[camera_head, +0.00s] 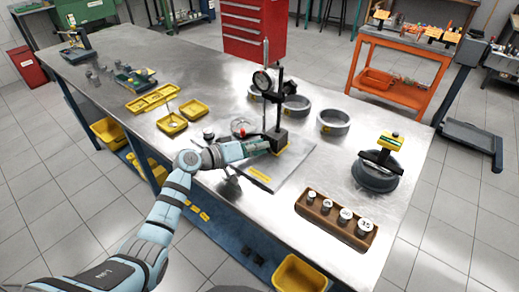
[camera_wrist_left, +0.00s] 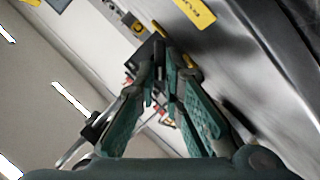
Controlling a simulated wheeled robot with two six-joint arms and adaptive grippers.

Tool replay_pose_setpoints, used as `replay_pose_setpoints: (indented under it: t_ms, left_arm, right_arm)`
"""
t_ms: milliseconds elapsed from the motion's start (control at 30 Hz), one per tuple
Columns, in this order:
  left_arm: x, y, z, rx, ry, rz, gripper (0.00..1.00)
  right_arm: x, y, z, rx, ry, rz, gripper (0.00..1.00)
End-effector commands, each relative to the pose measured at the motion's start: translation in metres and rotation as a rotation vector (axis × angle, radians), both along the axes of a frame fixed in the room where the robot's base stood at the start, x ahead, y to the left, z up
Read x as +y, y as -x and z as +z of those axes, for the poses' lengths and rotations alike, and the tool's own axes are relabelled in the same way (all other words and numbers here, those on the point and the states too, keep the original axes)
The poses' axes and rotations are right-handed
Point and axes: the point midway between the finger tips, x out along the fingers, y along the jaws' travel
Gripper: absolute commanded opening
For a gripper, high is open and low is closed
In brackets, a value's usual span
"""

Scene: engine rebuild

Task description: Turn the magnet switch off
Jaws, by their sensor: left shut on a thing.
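A dial gauge (camera_head: 262,81) hangs on a dark upright post whose black magnetic base (camera_head: 280,139) stands on a pale plate on the metal bench. My left gripper (camera_head: 266,146) comes in from the left and its fingers are at the near left side of this base. In the left wrist view the green fingers (camera_wrist_left: 168,75) close together against a dark block (camera_wrist_left: 150,54). The gripper is shut on a small part there, which looks like the magnet switch. The fingers hide most of the switch, so its position cannot be told. My right gripper is not in view.
Several metal rings (camera_head: 334,121) lie behind and right of the stand. A wooden block (camera_head: 336,219) with marked cylinders and a dark round part (camera_head: 376,174) stand to the right. Yellow trays (camera_head: 172,122) lie to the left. The bench's near edge is below my arm.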

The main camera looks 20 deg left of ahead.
Motion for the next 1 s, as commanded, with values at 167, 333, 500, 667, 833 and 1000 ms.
replay_pose_setpoints:
  t_ms: [167, 333, 500, 667, 833, 1000]
  left_arm:
    - [0.0003, 0.0004, -0.0010, 0.006, 0.008, 0.000, 0.00]
    - [0.0002, 0.0005, -0.0010, 0.007, 0.007, 0.000, 0.00]
    - [0.0000, 0.0005, -0.0011, 0.006, 0.006, -0.001, 0.23]
    - [0.0001, 0.0005, -0.0012, 0.006, 0.006, -0.001, 0.29]
    - [0.0002, 0.0005, -0.0014, 0.006, 0.006, -0.001, 0.29]
    - [0.0068, 0.0076, 0.0005, 0.006, 0.004, 0.001, 0.29]
  right_arm:
    - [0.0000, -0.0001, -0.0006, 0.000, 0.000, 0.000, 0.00]
    - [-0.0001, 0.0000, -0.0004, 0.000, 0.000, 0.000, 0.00]
    - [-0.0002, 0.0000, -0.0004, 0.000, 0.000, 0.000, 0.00]
    - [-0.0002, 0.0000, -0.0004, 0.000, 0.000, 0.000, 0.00]
    - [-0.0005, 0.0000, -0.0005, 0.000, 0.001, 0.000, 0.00]
    - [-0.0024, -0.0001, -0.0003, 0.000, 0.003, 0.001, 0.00]
